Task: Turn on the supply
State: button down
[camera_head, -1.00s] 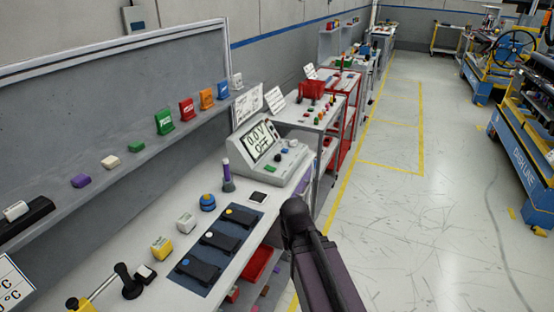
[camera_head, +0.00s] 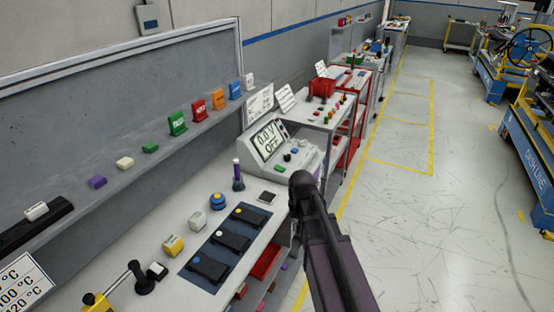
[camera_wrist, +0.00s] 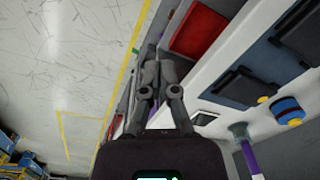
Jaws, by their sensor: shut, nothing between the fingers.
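The supply (camera_head: 300,156) is a grey unit with a sloped front at the far end of the near bench in the head view. Its screen (camera_head: 268,141) reads "0.0 V" and "OFF". A green button (camera_head: 279,171) and a few small dark controls sit on its lower front. My arm stands in front of the bench's right edge, just nearer than the supply; its fingers cannot be made out there. In the wrist view my gripper (camera_wrist: 159,68) is shut and empty, beside the bench edge. The supply is not clearly seen in the wrist view.
A blue panel with black rocker switches (camera_head: 228,240) lies on the bench top. A red bin (camera_head: 266,261) sits below.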

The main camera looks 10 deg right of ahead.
aim_at(277, 166)
jog(key=w+d+r+m+p, duration=0.1)
jog(key=w+r+p, duration=0.5)
jog(key=w, duration=1.1)
jog(key=w+d+r+m+t+y+p, duration=0.1)
jog(key=w+r+m+p, duration=0.3)
jog(key=w, duration=1.3)
notch_tip(277, 166, up, 3)
jog(key=shift+w+r+m+p, duration=0.2)
jog(key=shift+w+m+p, duration=0.15)
jog(key=shift+p, duration=0.6)
jog(key=shift+f, duration=0.15)
jog(key=f+b, duration=0.4)
jog(key=w+a+f+b, duration=0.1)
jog(key=f+b, duration=0.4)
jog(key=a+f+b, duration=0.1)
jog(key=f+b, duration=0.3)
jog(key=shift+w+a+f+b, duration=0.1)
jog(key=shift+w+f+b, duration=0.2)
jog(key=shift+b, duration=0.1)
